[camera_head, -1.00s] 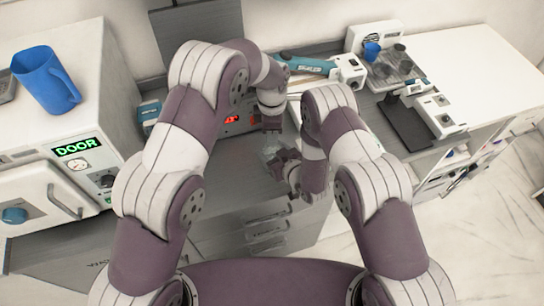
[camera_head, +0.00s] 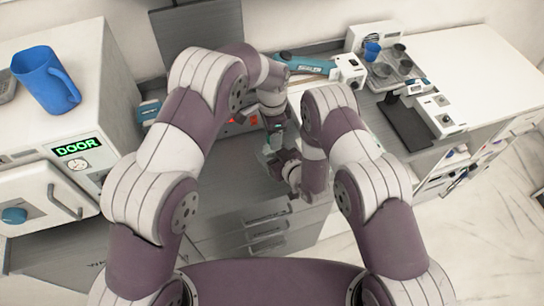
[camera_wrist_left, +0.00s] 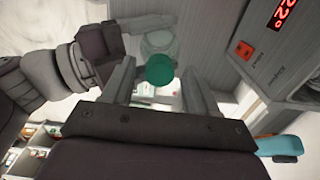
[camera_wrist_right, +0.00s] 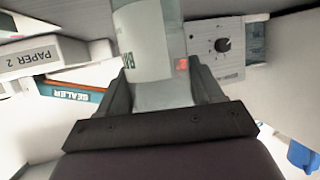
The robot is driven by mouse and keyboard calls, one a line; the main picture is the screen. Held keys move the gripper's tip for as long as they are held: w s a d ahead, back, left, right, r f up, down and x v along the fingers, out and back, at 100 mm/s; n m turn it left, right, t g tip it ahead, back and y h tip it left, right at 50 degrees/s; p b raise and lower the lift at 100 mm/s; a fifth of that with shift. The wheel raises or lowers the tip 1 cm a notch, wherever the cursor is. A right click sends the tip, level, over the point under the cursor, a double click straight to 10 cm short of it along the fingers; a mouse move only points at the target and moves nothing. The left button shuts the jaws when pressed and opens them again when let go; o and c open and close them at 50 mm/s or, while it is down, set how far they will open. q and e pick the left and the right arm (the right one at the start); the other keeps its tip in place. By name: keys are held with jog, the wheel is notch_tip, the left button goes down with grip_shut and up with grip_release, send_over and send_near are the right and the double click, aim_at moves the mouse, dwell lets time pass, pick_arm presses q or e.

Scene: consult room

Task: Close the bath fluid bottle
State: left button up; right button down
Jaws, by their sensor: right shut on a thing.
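The bath fluid bottle (camera_wrist_right: 143,38), clear with a white label, is between the fingers of my right gripper (camera_wrist_right: 163,95), which is shut on it. In the head view the bottle (camera_head: 269,149) is mostly hidden by my grippers, and my right gripper (camera_head: 280,160) reaches it from the right. A round green cap (camera_wrist_left: 160,69) lies between the fingers of my left gripper (camera_wrist_left: 158,78), with gaps visible on both sides. The left gripper looks open. The clear bottle shows beyond the cap. I cannot tell whether the cap rests on its neck.
A white device with a red display (camera_wrist_left: 284,13) stands close to my left gripper. A sealer (camera_head: 308,66) lies behind. A door-labelled cabinet (camera_head: 86,150) with a blue jug (camera_head: 42,80) on top is at left. Cups stand on a tray (camera_head: 380,82) at back right.

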pick_arm(q)
jog(key=shift+r, duration=0.15)
notch_tip(320, 180, up, 7)
jog(key=shift+r, duration=0.15)
pick_arm(e)
jog(key=shift+c, duration=0.5)
grip_release()
pick_arm(q)
notch_tip(320, 180, down, 4)
jog(key=b, duration=0.3)
jog(key=shift+r+b, duration=0.1)
jog(key=shift+b, duration=0.3)
pick_arm(e)
jog(key=v, duration=1.2)
jog(key=shift+s+d, duration=0.2)
jog(key=shift+s, duration=0.05)
